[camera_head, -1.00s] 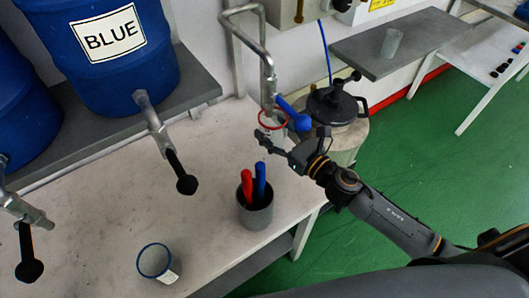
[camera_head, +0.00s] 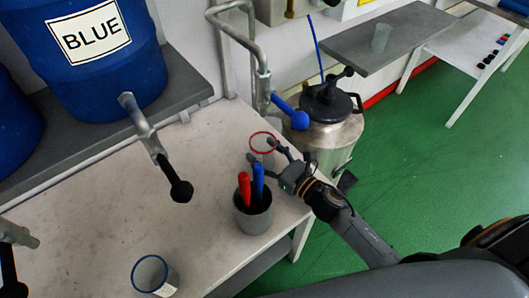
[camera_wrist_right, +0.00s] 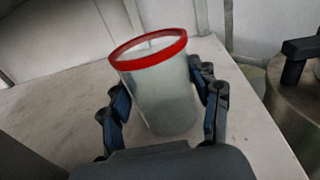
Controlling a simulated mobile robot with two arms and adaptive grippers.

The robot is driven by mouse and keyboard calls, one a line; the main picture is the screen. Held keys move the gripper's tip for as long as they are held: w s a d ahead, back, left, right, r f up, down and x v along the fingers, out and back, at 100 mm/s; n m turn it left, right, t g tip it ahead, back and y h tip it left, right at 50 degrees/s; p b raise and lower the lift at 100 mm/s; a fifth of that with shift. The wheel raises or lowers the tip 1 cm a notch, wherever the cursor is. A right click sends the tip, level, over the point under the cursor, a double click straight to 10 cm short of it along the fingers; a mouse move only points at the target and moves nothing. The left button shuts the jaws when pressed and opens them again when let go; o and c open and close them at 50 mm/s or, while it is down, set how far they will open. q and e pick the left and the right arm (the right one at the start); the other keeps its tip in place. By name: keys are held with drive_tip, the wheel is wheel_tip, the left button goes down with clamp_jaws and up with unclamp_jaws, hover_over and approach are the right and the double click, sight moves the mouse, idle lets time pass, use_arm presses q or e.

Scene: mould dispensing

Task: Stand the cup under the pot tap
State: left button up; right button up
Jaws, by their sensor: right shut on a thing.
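A clear cup with a red rim (camera_wrist_right: 160,90) is between the two fingers of my right gripper (camera_wrist_right: 165,107), which is shut on its sides. In the head view the red rim (camera_head: 264,142) shows above the fingers of my right gripper (camera_head: 277,163), near the white table's right edge. I cannot tell whether the cup's base touches the table. The steel pot (camera_head: 335,143) with a dark lid stands beyond that edge. A tap with a blue handle (camera_head: 290,110) hangs beside it at a bent metal pipe; the cup is nearer the camera than this tap. My left gripper is out of view.
A grey holder (camera_head: 252,220) with a red and a blue stick stands close to my right gripper. A blue-rimmed cup (camera_head: 153,274) stands at the front of the table (camera_head: 110,205). Blue barrels (camera_head: 95,60) with black-handled taps are at the left. The table's middle is clear.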

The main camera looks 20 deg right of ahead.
drive_tip(key=shift+f, duration=0.15)
drive_tip(key=o, duration=1)
drive_tip(key=shift+r, duration=0.3)
drive_tip(key=b+v, duration=0.1)
drive_tip(key=v, duration=0.4)
drive_tip(key=b+v, duration=0.1)
drive_tip(key=v, duration=0.5)
drive_tip(key=shift+f, duration=0.2)
drive_tip(key=shift+s+d+r+b, duration=0.15)
drive_tip(key=shift+s+d+b, duration=0.15)
drive_tip(key=shift+s, duration=0.15)
